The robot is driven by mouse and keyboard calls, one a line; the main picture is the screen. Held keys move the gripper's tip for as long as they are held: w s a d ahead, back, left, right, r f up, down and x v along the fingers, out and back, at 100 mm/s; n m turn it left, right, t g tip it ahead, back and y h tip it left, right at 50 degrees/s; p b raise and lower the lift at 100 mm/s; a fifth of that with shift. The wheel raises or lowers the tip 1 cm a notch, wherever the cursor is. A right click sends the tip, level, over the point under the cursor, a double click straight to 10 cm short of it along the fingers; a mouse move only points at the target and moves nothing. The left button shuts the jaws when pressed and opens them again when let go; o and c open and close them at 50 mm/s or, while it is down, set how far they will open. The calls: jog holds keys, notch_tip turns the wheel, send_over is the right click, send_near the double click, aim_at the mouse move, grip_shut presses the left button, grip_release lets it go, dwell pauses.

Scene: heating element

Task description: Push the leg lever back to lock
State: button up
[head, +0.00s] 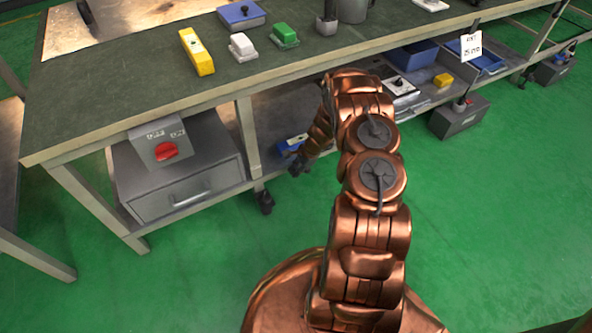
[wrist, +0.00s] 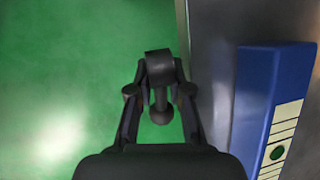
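In the wrist view a dark stem with a round knob (wrist: 161,115) and a dark block (wrist: 158,68) at its far end lies between my fingers. It looks like the leg lever, but dark on dark I cannot be sure. My gripper (wrist: 161,85) has a finger on each side of the block; whether they touch it is unclear. In the head view my gripper (head: 299,169) is low beside the lower shelf, right of a bench leg (head: 248,135). The lever cannot be made out there.
A blue box with a pale label (wrist: 260,100) lies on the metal shelf to the right in the wrist view. A grey drawer unit (head: 185,180) stands left of the bench leg, with a caster (head: 265,201) below it. The green floor (head: 230,260) in front is clear.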

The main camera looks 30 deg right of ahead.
grip_shut()
